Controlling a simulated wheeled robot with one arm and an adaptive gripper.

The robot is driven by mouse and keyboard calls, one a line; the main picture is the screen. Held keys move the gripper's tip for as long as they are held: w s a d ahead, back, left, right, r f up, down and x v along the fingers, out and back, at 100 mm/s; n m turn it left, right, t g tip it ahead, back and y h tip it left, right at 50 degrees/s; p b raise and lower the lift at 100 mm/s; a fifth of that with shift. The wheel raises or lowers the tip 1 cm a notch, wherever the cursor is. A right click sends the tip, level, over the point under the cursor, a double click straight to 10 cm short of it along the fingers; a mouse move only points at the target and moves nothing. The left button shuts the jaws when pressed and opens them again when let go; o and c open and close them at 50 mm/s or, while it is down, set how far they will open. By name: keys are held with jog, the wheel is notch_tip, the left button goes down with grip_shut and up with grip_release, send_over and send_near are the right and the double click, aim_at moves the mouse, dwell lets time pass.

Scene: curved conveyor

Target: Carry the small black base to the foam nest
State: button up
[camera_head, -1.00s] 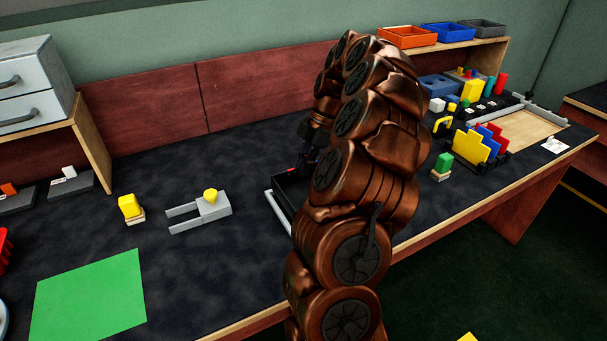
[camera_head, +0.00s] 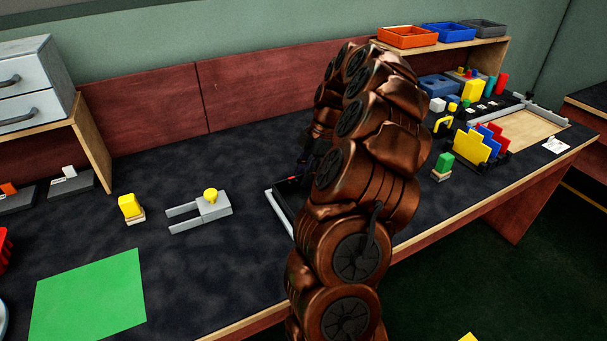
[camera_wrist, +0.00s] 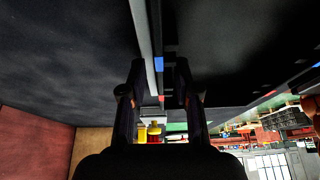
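My gripper (camera_wrist: 160,68) shows in the wrist view with its two dark fingers parted. A pale rail, a dark strip and a small blue patch show in and beyond the gap. I make out nothing clearly clamped between the fingertips. In the head view my arm hides most of the gripper, low beside a black tray-like thing (camera_head: 286,191) with a pale rail (camera_head: 279,214) along its left side. I cannot pick out the small black base for sure; it may be hidden. I cannot tell for sure which thing is the foam nest.
A grey forked fixture (camera_head: 214,208) with a yellow knob and a yellow block (camera_head: 129,206) stand left of my arm. A green mat (camera_head: 90,295) lies front left. A blue holder (camera_head: 437,86) and a yellow-blue-red rack (camera_head: 471,147) stand to the right. The table behind the fixture is clear.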

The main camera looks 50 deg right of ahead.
jog(key=v, duration=1.2)
dwell(0.4)
jog(key=shift+r, duration=0.15)
jog(key=s+a+r+m+g+h, duration=0.1)
jog(key=a+m, duration=0.1)
jog(key=a, duration=1.2)
jog(key=s+a+m+g, duration=0.1)
jog(key=a+m+g, duration=0.1)
jog(key=a, duration=1.2)
jog(key=s+a+f+m+h, duration=0.1)
jog(key=s+a+f+m, duration=0.2)
jog(key=s, duration=0.4)
jog(key=s+a+f+m+g+h, duration=0.1)
jog(key=s+a+f+m, duration=0.2)
jog(key=s, duration=0.4)
jog(key=s+a+f+m+h, duration=0.1)
jog(key=s+a+f+m, duration=0.2)
jog(key=s, duration=0.4)
jog(key=shift+f+m, duration=0.35)
jog(key=shift+m, duration=0.25)
